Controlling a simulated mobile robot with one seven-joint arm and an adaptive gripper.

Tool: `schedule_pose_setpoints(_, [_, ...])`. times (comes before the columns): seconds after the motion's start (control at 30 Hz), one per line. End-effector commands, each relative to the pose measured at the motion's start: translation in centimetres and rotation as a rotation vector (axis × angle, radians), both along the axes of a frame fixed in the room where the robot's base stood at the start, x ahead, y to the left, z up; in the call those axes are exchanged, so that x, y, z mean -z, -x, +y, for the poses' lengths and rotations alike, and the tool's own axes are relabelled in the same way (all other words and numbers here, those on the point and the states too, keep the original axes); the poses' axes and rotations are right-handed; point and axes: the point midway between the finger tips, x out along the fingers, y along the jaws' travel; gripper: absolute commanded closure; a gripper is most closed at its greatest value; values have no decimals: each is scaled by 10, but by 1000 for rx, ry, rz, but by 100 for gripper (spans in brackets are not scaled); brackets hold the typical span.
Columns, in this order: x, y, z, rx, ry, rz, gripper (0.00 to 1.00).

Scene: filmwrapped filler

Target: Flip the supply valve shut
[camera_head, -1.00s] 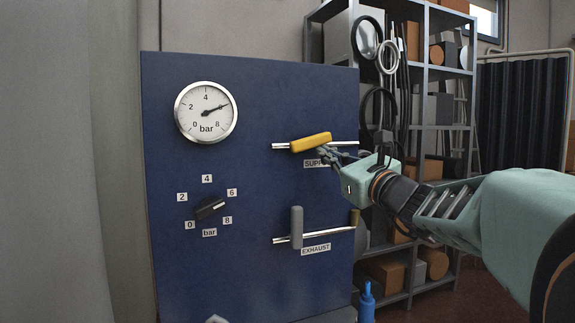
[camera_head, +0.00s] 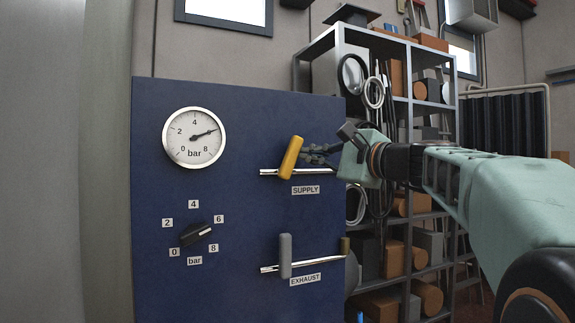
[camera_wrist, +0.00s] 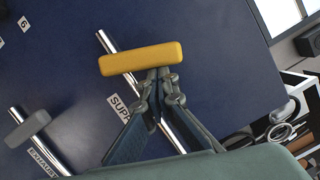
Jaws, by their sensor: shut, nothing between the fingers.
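The supply valve's yellow handle (camera_head: 291,158) is on the blue panel, above the SUPPLY label (camera_head: 305,190). It stands steeply across its pipe (camera_head: 325,172), leaning a little to the right at the top. My gripper (camera_head: 308,156) is shut and empty, with its fingertips right beside the handle's right side. In the wrist view the fingertips (camera_wrist: 164,78) are together at the long side of the yellow handle (camera_wrist: 141,58). They seem to touch it, but a small gap cannot be ruled out.
The grey exhaust handle (camera_head: 285,256) stands upright across its pipe below. The gauge (camera_head: 194,138) reads a little above 6 bar. A black dial (camera_head: 196,233) sits at lower left. A loaded shelf (camera_head: 447,125) stands behind my arm.

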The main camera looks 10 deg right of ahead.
Motion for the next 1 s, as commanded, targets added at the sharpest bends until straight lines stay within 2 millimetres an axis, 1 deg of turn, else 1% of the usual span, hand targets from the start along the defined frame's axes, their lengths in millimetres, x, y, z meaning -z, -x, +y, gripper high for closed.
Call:
schedule_pose_setpoints(0.03, [-4,1,4,-5,38,-15,100])
schedule_pose_setpoints(0.2, [-9,3,10,-5,161,-56,100])
schedule_pose_setpoints(0.5, [-14,5,16,-6,303,-99,100])
schedule_pose_setpoints(0.7, [-15,6,18,-5,341,-111,100])
schedule_pose_setpoints(1.0, [-15,6,19,-5,351,-114,100])
